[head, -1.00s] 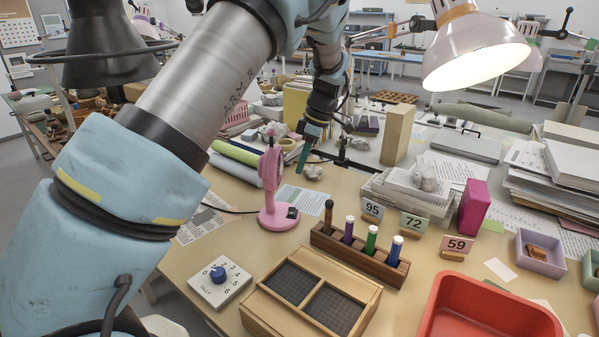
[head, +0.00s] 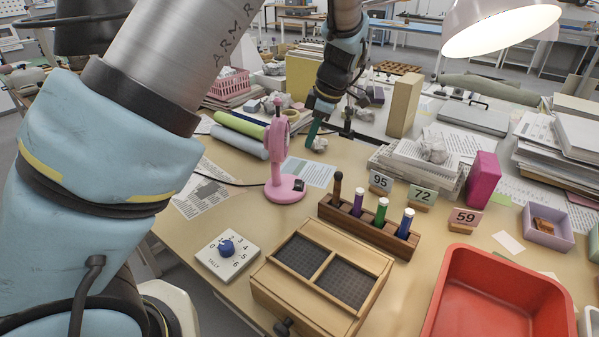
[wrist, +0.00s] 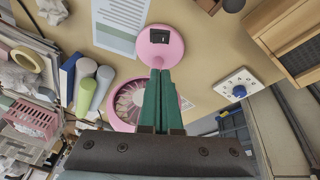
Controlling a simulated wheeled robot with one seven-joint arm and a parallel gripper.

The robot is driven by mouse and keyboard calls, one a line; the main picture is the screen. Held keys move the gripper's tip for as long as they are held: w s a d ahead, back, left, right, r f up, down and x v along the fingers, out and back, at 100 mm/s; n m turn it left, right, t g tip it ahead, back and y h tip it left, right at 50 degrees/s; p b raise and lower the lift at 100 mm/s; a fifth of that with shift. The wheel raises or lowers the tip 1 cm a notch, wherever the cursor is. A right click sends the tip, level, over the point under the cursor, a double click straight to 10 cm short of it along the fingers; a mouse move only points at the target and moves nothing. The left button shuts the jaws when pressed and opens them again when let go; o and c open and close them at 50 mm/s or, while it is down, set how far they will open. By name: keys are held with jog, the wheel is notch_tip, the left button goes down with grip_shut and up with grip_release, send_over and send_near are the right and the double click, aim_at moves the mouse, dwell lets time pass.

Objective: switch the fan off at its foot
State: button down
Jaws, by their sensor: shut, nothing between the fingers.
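A pink desk fan (head: 277,150) stands upright on the table on a round foot (head: 285,190). A dark rocker switch (head: 298,185) sits on top of the foot. In the wrist view the foot (wrist: 172,45) lies just beyond my fingertips, with the switch (wrist: 146,37) facing the camera and the fan's round cage (wrist: 128,103) partly behind the fingers. My gripper (head: 313,137) has green fingers that are closed together and empty. In the wrist view the gripper (wrist: 159,72) points at the foot. I cannot tell whether the fingertips touch it.
A wooden compartment box (head: 322,277) and a rack of tubes (head: 368,226) stand in front of the fan. A tally dial (head: 227,256) lies at the front left. Rolled tubes (head: 238,138) lie behind the fan. A red tray (head: 500,300) is at the right.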

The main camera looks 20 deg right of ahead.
jog(key=shift+f, duration=0.1)
jog(key=p, duration=0.4)
send_over(297, 181)
jog(key=s, duration=0.2)
jog(key=f, duration=1.1)
jog(key=shift+w+d+f, duration=0.15)
jog(key=shift+w+f, duration=0.05)
jog(key=shift+w+d+f, duration=0.1)
jog(key=shift+w+f, duration=0.05)
jog(key=shift+f, duration=0.3)
jog(key=shift+w+d+f, duration=0.1)
jog(key=shift+f, duration=0.3)
jog(key=shift+f, duration=0.1)
